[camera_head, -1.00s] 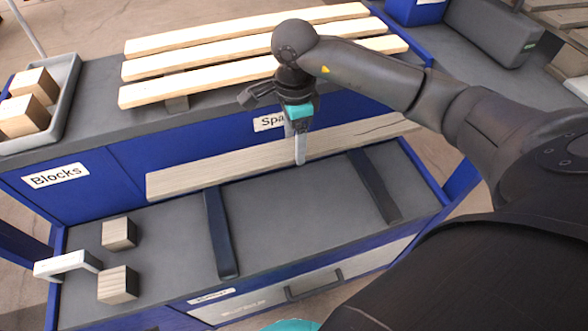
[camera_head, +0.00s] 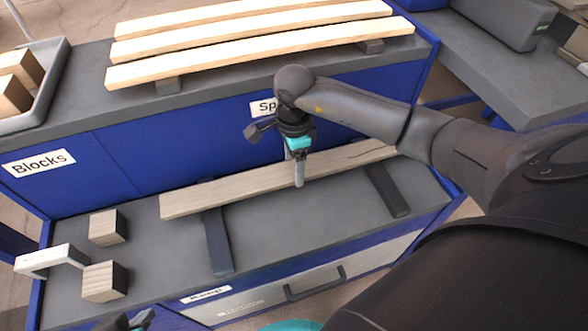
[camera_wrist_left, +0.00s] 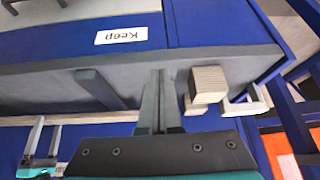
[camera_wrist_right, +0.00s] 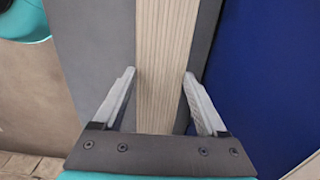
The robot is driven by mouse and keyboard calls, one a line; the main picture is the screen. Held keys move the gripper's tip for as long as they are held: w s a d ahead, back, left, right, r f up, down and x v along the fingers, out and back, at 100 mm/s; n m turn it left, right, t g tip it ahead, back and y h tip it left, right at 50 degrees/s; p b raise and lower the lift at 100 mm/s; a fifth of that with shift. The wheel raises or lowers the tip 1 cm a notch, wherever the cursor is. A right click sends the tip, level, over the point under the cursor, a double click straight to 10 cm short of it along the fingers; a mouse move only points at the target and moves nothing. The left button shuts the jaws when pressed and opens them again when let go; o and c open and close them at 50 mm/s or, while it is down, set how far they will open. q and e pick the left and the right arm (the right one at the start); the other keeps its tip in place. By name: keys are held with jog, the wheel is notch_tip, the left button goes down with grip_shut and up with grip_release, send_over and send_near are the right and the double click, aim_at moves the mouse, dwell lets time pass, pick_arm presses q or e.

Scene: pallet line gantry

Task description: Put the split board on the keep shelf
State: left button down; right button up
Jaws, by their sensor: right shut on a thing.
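The split board (camera_head: 235,190) is long, pale wood, with a dark crack near its right end in the head view. My right gripper (camera_head: 299,180) is shut on it near its middle; the right wrist view shows a finger on each side of the board (camera_wrist_right: 165,60). The board is above the back of the grey keep shelf (camera_head: 290,238), crossing the two dark strips (camera_head: 219,243); I cannot tell if it touches them. The keep label (camera_head: 208,294) is on the shelf's front. My left gripper (camera_wrist_left: 158,105) is shut and empty in front of the shelf.
Two wooden blocks (camera_head: 107,227) and a white bracket (camera_head: 50,259) are at the shelf's left end. Several pale boards (camera_head: 260,48) lie on the upper counter behind, with a grey tray of blocks (camera_head: 50,90) at left. The shelf's front middle is clear.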

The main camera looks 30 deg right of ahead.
pick_arm(q)
jog(key=shift+w+d+f+t+h, duration=0.15)
jog(key=shift+w+d+t+h, duration=0.25)
jog(key=shift+w+d+t, duration=0.3)
pick_arm(e)
jog(key=shift+f, duration=0.75)
pick_arm(q)
jog(key=shift+d, duration=0.1)
pick_arm(e)
jog(key=shift+f+b, duration=0.1)
jog(key=shift+b, duration=0.25)
jog(key=o, duration=1.6)
pick_arm(q)
jog(key=shift+w+d, duration=0.15)
jog(key=shift+d, duration=0.05)
